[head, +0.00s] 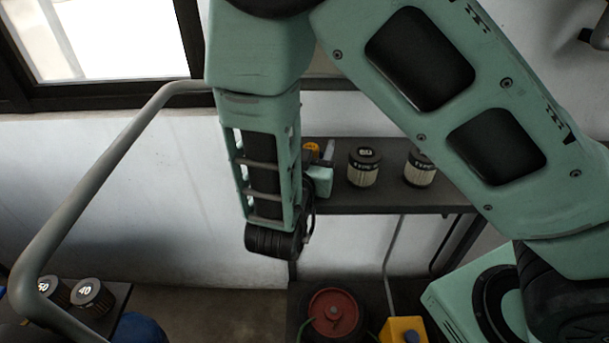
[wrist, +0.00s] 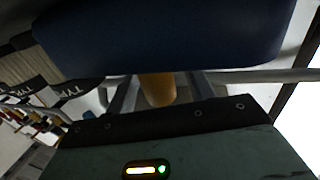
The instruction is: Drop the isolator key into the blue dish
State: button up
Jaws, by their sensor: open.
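My gripper (head: 321,152) is at the left end of the dark shelf, partly hidden behind my forearm in the head view. In the wrist view its two grey fingers (wrist: 160,92) stand apart, with an orange piece (wrist: 158,88) showing between them. The orange piece also shows beside the gripper in the head view (head: 312,148). It may be the isolator key; its full shape is hidden, and I cannot tell whether the fingers touch it. A large dark blue surface (wrist: 165,38) fills the top of the wrist view; it may be the blue dish, but its rim is unclear.
The dark shelf (head: 400,199) carries filter cartridges (head: 364,168) right of my gripper. More cartridges (head: 88,297) stand low at left, near a grey rail (head: 105,165) and a rounded blue object (head: 140,329). A red round fitting (head: 334,312) and a yellow box (head: 404,331) are below.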

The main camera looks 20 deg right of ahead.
jog(key=b+v, duration=0.1)
jog(key=v, duration=1.5)
jog(key=shift+s+a, duration=0.2)
jog(key=shift+a, duration=0.05)
jog(key=w+a+f+g+y, duration=0.1)
jog(key=w+a+g+y, duration=0.15)
jog(key=w+y, duration=0.2)
jog(key=s+a+r+n+g+y+p, duration=0.35)
jog(key=a+n+g+y, duration=0.25)
jog(key=a+n+y, duration=0.4)
jog(key=s+d+r+n+g+h+p, duration=0.1)
jog(key=s+d+r+n+g, duration=0.1)
jog(key=s+d, duration=0.3)
jog(key=s+d+r+n+g+h+p, duration=0.1)
jog(key=s+d+r+n+g+h, duration=0.1)
jog(key=d, duration=0.8)
jog(key=s+r+n+g, duration=0.1)
jog(key=s+g, duration=0.1)
jog(key=s, duration=0.1)
jog(key=shift+s+d+r, duration=0.25)
jog(key=shift+s+d, duration=0.1)
jog(key=shift+c, duration=0.3)
